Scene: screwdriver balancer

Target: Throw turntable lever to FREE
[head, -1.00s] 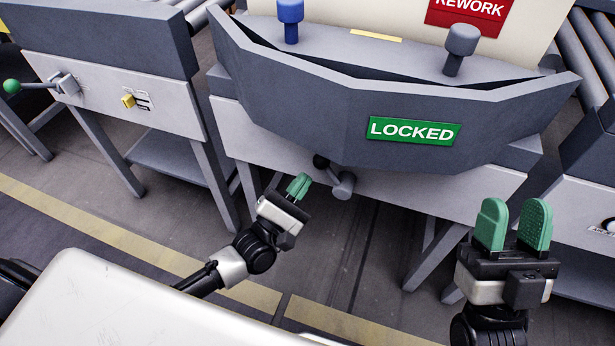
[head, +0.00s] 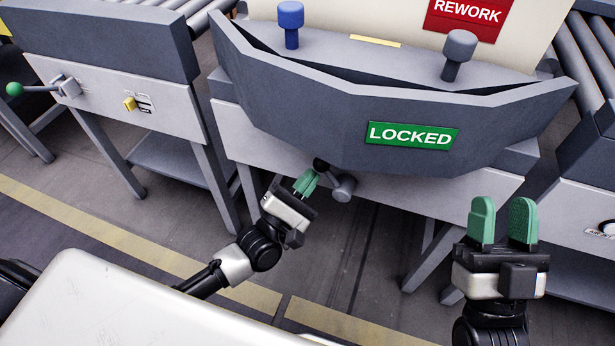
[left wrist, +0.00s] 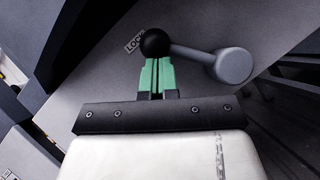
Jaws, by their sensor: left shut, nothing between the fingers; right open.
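The turntable lever is a grey arm and hub (head: 343,188) with a black ball knob (head: 320,164), under the front of the turntable (head: 300,110). A green sign on the turntable reads LOCKED (head: 412,135). My left gripper (head: 306,182) is shut and empty, its green fingertips just below the black knob. In the left wrist view the knob (left wrist: 155,43) sits at the tips of my left gripper (left wrist: 157,62), and the lever hub (left wrist: 233,65) lies to its right. Whether the fingertips touch the knob I cannot tell. My right gripper (head: 502,220) is open and empty at the right.
A grey station (head: 110,80) with a green-knobbed lever (head: 14,89) and a yellow switch (head: 129,104) stands at the left. Blue (head: 290,14) and grey (head: 460,46) pegs rise from the turntable. Open floor lies below the turntable.

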